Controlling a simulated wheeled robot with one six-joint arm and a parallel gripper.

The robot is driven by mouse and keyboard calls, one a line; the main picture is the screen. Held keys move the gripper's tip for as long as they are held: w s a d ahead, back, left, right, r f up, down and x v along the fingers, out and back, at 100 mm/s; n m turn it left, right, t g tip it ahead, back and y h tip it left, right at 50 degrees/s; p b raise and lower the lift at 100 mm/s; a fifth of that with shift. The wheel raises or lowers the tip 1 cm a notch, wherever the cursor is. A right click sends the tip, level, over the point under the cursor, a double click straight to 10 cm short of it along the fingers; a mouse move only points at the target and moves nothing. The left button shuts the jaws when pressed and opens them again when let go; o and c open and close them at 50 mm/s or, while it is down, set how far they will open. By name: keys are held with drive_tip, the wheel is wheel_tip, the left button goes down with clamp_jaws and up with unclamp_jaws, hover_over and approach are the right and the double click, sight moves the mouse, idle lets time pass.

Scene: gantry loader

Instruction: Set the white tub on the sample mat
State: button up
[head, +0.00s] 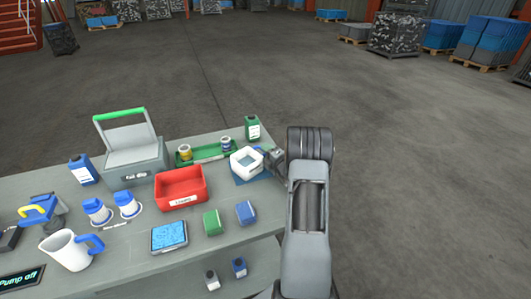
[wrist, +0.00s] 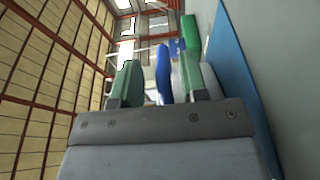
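The white tub (head: 235,163) is a squat, open-topped container in the head view. It appears to rest on the blue sample mat (head: 238,180), whose front edge shows below it. The mat also fills a strip at the right of the wrist view (wrist: 232,60). My gripper (head: 268,157) is at the tub's right side, low over the table.
A green tray (head: 212,158) with small jars lies left of the tub, and a dark green bottle (head: 252,128) stands behind. A red bin (head: 181,187) and green and blue containers (head: 245,212) stand nearby. The table's right edge is close to the mat.

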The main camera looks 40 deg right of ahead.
drive_tip(key=s, duration=1)
drive_tip(key=shift+s, duration=0.35)
drive_tip(key=s+a+r+n+g+y, duration=0.1)
drive_tip(key=a+r+n+g+y, duration=0.25)
drive_tip(key=a+n, duration=0.55)
drive_tip(key=s+a+r+n+g+y, duration=0.2)
drive_tip(key=a+n+g+y, duration=0.2)
drive_tip(key=a+n, duration=0.45)
drive_tip(key=s+a+r+n+g+y, duration=0.15)
drive_tip(key=a+n+g+y, duration=0.25)
drive_tip(key=a+n, duration=0.5)
drive_tip(key=s+a+r+n+g+h, duration=0.1)
drive_tip(key=s+n+h, duration=0.4)
drive_tip(key=n, duration=0.8)
drive_tip(key=s+a+r+n+g+h, duration=0.1)
drive_tip(key=s+n+h, duration=0.5)
drive_tip(key=n, duration=0.8)
wheel_tip(320, 180, up, 2)
drive_tip(key=shift+s+r+g, duration=0.15)
drive_tip(key=shift+s+g, duration=0.2)
drive_tip(key=shift+g, duration=0.4)
drive_tip(key=shift+a+n, duration=0.1)
drive_tip(key=shift+n, duration=0.15)
wheel_tip(320, 180, up, 10)
drive_tip(key=p, duration=0.9)
drive_tip(key=shift+t, duration=0.3)
